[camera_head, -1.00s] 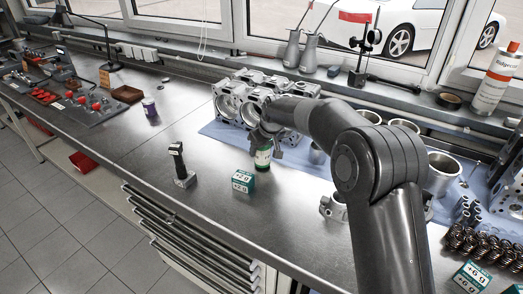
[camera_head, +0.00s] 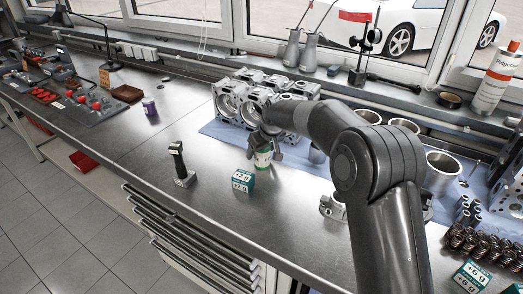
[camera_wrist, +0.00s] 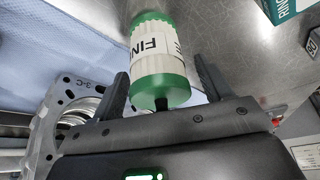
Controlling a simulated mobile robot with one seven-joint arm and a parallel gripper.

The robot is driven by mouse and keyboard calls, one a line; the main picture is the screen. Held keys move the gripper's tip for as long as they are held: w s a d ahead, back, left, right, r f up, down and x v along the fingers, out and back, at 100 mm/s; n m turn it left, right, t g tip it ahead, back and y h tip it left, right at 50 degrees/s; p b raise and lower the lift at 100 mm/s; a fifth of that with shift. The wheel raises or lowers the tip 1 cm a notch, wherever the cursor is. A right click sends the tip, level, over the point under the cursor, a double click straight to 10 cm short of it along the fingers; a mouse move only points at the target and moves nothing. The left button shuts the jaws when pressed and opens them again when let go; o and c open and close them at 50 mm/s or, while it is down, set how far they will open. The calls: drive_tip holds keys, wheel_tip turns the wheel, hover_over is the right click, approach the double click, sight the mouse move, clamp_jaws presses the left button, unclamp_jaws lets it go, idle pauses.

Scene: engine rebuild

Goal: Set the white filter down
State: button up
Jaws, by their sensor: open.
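The white filter (camera_head: 262,158), a white can with green ends, stands upright on the metal workbench just off the blue mat. In the wrist view the white filter (camera_wrist: 158,58) lies between the two fingers, its label partly readable as "FIN". My gripper (camera_head: 264,148) is open around the filter's upper part. In the wrist view my gripper (camera_wrist: 165,85) shows its fingers spread to either side, with a gap beside the can. The filter's top is partly hidden by my gripper in the head view.
A green-and-white box (camera_head: 243,181) stands close in front of the filter. A black handled tool (camera_head: 181,165) stands to the left. The engine block (camera_head: 240,103) sits behind on the blue mat (camera_head: 222,133).

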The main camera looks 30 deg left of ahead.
drive_tip(key=v, duration=1.2)
drive_tip(key=s+d+r+m+t+h, duration=0.1)
drive_tip(key=s+d+r+m, duration=0.15)
drive_tip(key=d, duration=0.75)
drive_tip(key=s+d+r+m+t, duration=0.15)
drive_tip(key=d+r, duration=0.25)
drive_tip(key=d, duration=0.6)
drive_tip(key=s+d+r+m+h, duration=0.1)
drive_tip(key=s+d+r+m, duration=0.2)
drive_tip(key=d, duration=0.7)
drive_tip(key=s+d+f+m+h, duration=0.1)
drive_tip(key=s+d+f+m, duration=0.1)
drive_tip(key=s+d, duration=0.8)
drive_tip(key=s+d+f+m+h, duration=0.1)
drive_tip(key=s+d+f+m, duration=0.2)
drive_tip(key=s+d, duration=0.7)
drive_tip(key=shift+d+m+t, duration=0.15)
drive_tip(key=shift+m+t, duration=0.15)
drive_tip(key=shift+t, duration=0.15)
